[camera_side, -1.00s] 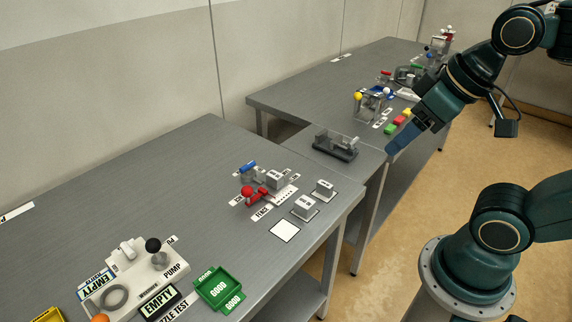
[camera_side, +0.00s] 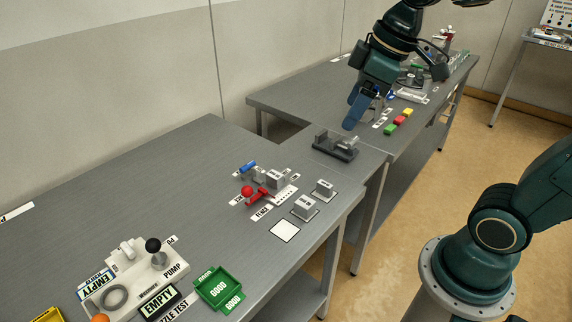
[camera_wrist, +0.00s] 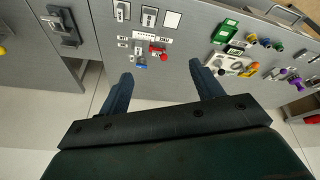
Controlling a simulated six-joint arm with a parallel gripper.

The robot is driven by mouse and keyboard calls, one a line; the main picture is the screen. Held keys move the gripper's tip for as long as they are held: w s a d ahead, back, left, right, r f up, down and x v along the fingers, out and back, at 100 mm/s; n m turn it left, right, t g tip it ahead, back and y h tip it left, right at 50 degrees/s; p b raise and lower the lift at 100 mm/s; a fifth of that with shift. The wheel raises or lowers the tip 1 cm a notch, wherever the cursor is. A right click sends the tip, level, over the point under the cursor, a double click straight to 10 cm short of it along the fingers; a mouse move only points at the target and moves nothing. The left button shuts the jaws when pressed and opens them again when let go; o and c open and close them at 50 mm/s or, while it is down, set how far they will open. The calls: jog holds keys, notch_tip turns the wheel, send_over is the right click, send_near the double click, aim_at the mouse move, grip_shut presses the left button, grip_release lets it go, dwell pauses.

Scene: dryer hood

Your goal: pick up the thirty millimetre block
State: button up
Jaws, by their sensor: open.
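Two grey blocks with white marked faces stand on pads near the right edge of the near table: a farther block (camera_side: 324,188) and a nearer block (camera_side: 304,207). A third grey block (camera_side: 275,179) stands beside the red clamp. The markings are too small to read, so I cannot tell which is the thirty millimetre one. The wrist view shows the two pad blocks at the top, one (camera_wrist: 122,11) left of the other (camera_wrist: 149,16). My gripper (camera_side: 355,112) is high above the table joint, far from them. Its blue fingers (camera_wrist: 163,88) are spread and empty.
A bare white square (camera_side: 284,231) lies beside the blocks. A red-handled clamp (camera_side: 258,195) and a blue-handled one (camera_side: 248,168) stand close to the third block. A dark vise-like fixture (camera_side: 336,146) stands below my gripper. A green bin (camera_side: 218,288) and a pump unit (camera_side: 135,272) are nearer.

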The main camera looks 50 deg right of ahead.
jog(key=w+d+f+n+g, duration=0.1)
jog(key=w+n, duration=0.2)
jog(key=w, duration=0.4)
jog(key=n+g+y, duration=0.2)
jog(key=n+y, duration=0.1)
jog(key=n, duration=0.4)
send_over(275, 174)
jog(key=s+d, duration=0.2)
jog(key=s, duration=0.2)
notch_tip(275, 174, down, 10)
jog(key=w+d+f+n+g, duration=0.1)
jog(key=w+d+f+n, duration=0.2)
jog(key=f, duration=0.3)
jog(key=shift+w+d+f+y, duration=0.15)
jog(key=shift+w+f+y, duration=0.15)
jog(key=shift+w, duration=0.1)
jog(key=shift+x, duration=4.3)
jog(key=shift+f, duration=0.1)
jog(key=shift+x, duration=2.45)
jog(key=shift+w, duration=0.1)
